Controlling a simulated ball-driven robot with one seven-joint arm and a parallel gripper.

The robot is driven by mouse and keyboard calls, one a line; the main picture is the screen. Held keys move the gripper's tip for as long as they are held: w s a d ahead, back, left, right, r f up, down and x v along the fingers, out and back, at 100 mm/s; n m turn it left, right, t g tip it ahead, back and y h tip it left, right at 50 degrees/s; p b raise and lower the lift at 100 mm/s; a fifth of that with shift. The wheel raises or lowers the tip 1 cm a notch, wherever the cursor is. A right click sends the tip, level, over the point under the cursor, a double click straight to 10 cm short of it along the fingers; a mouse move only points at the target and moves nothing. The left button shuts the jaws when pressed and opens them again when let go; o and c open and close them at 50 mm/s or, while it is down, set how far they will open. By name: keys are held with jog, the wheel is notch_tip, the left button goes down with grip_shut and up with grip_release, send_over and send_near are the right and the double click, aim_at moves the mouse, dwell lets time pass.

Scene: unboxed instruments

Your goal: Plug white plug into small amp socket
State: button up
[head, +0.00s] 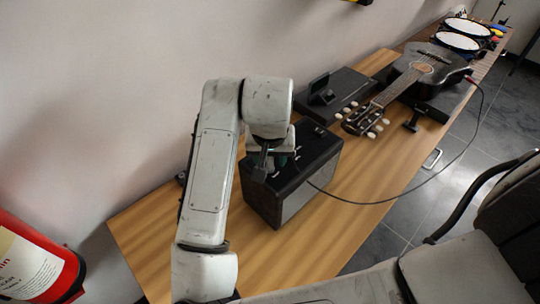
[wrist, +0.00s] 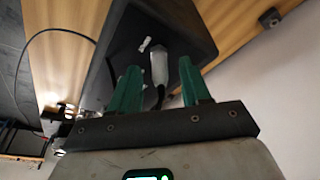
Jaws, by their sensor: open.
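The small amp (head: 312,185) is a black box with a grey front, standing on the wooden bench; its dark panel (wrist: 190,25) fills the upper middle of the wrist view. My gripper (head: 268,162) is over the amp's top. In the wrist view my gripper (wrist: 158,68) is open, its green fingers on either side of the white plug (wrist: 158,64), with gaps visible. The plug's far end is against the dark panel, and a dark cord leaves its near end. Whether it sits in a socket, I cannot tell. In the head view my arm hides the plug.
A black guitar (head: 420,68) lies behind the amp, beside a dark flat case (head: 345,85). A dark cable (head: 400,198) loops from the guitar past the bench edge to the amp. Drums (head: 458,40) stand at the far end. The bench's near left is clear.

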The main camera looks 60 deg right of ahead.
jog(key=v, duration=1)
jog(key=shift+r, duration=0.35)
jog(key=shift+a, duration=0.15)
